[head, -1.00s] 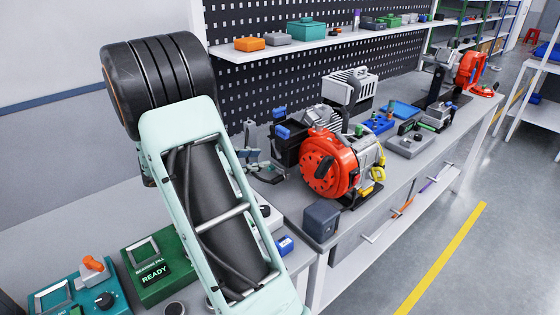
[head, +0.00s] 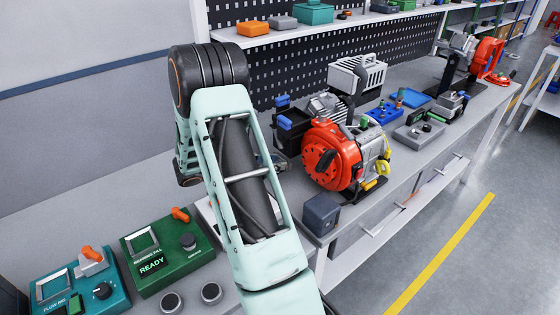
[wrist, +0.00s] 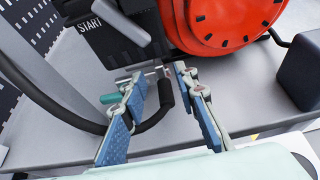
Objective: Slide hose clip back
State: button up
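In the wrist view my gripper (wrist: 158,74) is open, its two blue-padded fingers apart. A dark hose (wrist: 152,122) curves beneath and between the fingers, with a thick black end (wrist: 166,92) in the gap. A small silvery piece (wrist: 150,73), perhaps the hose clip, shows near the fingertips; I cannot tell whether a finger touches it. A teal cylinder (wrist: 110,98) lies beside the left finger. The orange-red machine (head: 330,155) stands just beyond; its round cover also shows in the wrist view (wrist: 225,22). In the head view my arm hides most of my gripper.
A black box marked START (wrist: 100,35) stands past the left fingertip. A dark grey block (head: 321,214) sits at the bench's front edge. Green (head: 168,255) and teal (head: 80,285) control boxes stand at lower left. A shelf (head: 300,32) runs above the bench.

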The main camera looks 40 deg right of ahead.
jog(key=shift+x, duration=1.4)
jog(key=shift+c, duration=0.6)
grip_shut()
